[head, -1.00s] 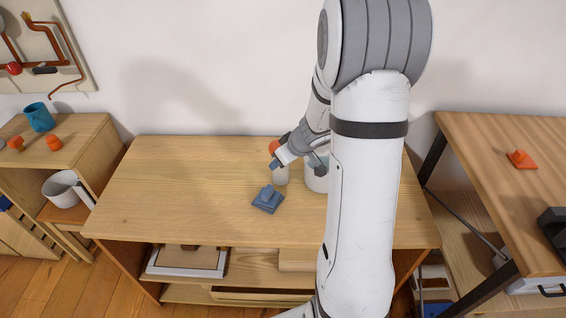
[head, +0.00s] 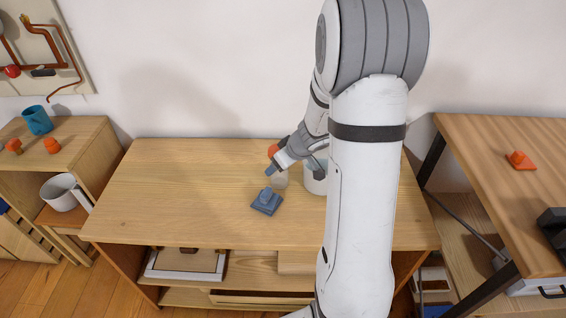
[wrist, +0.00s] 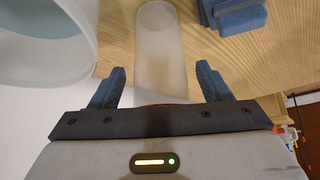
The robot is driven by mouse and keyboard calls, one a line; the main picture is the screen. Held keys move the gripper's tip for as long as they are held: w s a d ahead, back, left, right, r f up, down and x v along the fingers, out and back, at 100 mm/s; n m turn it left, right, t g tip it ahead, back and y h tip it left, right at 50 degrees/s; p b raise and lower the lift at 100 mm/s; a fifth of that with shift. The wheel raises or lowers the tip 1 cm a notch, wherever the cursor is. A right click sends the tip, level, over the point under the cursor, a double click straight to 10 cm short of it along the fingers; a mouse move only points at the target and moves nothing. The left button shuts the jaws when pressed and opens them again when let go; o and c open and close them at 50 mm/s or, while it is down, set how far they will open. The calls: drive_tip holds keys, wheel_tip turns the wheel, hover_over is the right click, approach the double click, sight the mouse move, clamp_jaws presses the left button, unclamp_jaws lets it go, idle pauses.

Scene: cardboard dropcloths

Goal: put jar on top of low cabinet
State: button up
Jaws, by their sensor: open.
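A frosted, pale cylindrical jar (wrist: 160,45) with an orange-red top stands on a wide wooden cabinet (head: 160,190). In the head view the jar body (head: 281,181) is partly hidden by my gripper (head: 279,170). In the wrist view my gripper (wrist: 160,88) is open, with one finger on each side of the jar and visible gaps between. The jar's top is mostly hidden behind the gripper body. A smaller wooden cabinet (head: 88,136) stands at the left. I cannot tell which one the task calls the low cabinet.
A white container (head: 314,182) stands close right of the jar. A blue-grey block-like object (head: 267,201) lies in front of it. The left cabinet bears a blue mug (head: 37,120) and orange pieces. A wooden table (head: 500,170) stands at right. The wide cabinet's left half is clear.

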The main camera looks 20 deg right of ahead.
drive_tip(key=p+v, duration=0.2)
drive_tip(key=v, duration=1)
drive_tip(key=s+a+r+m+g+h, duration=0.1)
drive_tip(key=s+a+r+m+g, duration=0.1)
drive_tip(key=s+a, duration=0.3)
drive_tip(key=s+a+r+m+g+h, duration=0.1)
drive_tip(key=s+a, duration=0.5)
drive_tip(key=s, duration=0.6)
wheel_tip(320, 180, up, 3)
drive_tip(key=shift+s+f+m+g+h, duration=0.3)
drive_tip(key=shift+m+g, duration=0.2)
drive_tip(key=shift+m, duration=0.4)
drive_tip(key=shift+a+r, duration=0.1)
